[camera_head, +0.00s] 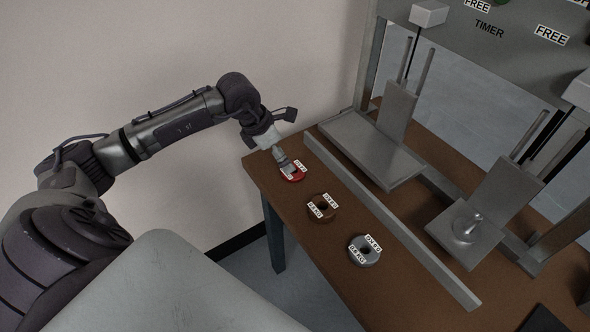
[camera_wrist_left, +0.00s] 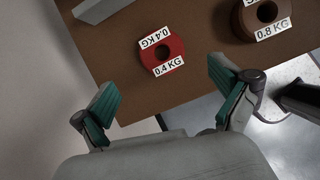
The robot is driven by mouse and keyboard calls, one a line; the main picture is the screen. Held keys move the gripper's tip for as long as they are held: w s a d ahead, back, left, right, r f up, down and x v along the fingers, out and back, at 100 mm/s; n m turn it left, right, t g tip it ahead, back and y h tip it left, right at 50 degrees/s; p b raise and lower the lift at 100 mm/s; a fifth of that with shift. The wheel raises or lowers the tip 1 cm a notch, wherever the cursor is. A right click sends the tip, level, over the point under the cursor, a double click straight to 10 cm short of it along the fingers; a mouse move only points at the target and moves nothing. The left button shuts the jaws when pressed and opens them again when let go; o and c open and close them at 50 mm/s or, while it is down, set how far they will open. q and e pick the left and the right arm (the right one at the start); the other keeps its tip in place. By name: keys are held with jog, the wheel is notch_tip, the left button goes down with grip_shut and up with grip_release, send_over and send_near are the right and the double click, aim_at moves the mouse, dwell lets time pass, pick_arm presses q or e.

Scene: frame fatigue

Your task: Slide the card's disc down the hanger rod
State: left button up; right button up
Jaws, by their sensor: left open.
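A red disc (camera_head: 293,174) with a centre hole and white labels lies near the table's far left corner. In the left wrist view the red disc (camera_wrist_left: 162,50) reads 0.4 KG. My left gripper (camera_head: 286,163) is over the red disc; the left wrist view shows its green-padded fingers (camera_wrist_left: 165,88) apart, with nothing between them. A brown disc (camera_head: 322,208), reading 0.8 KG in the left wrist view (camera_wrist_left: 264,14), and a grey disc (camera_head: 365,251) lie in a row with it. A metal piece with a short upright knob (camera_head: 468,228) sits on the right plate. I cannot make out the card.
A low grey rail (camera_head: 400,228) runs between the discs and the frame. Two grey plates with upright panels (camera_head: 398,108) and thin rods stand behind it. A TIMER panel (camera_head: 490,30) spans above. The brown tabletop (camera_head: 325,255) is bare near its front edge.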

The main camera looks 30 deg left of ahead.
aim_at(296, 172)
pick_arm(q)
jog(key=shift+w+d+f, duration=0.15)
jog(key=shift+w+f, duration=0.05)
jog(key=shift+f, duration=0.4)
jog(key=p+x, duration=0.1)
jog(key=x, duration=0.3)
jog(key=shift+w+d+f, duration=0.1)
jog(key=shift+d+f, duration=0.05)
jog(key=shift+d, duration=0.1)
jog(key=shift+w+f, duration=0.1)
jog(key=shift+f, duration=0.2)
pick_arm(e)
jog(key=shift+w+a+r, duration=0.55)
jog(key=shift+w+a, duration=0.15)
jog(key=shift+w, duration=0.05)
pick_arm(q)
jog(key=shift+c, duration=0.2)
jog(key=c, duration=0.5)
jog(key=shift+r, duration=0.1)
jog(key=c, duration=1.1)
pick_arm(e)
jog(key=shift+s+d, duration=0.15)
jog(key=shift+d, duration=0.25)
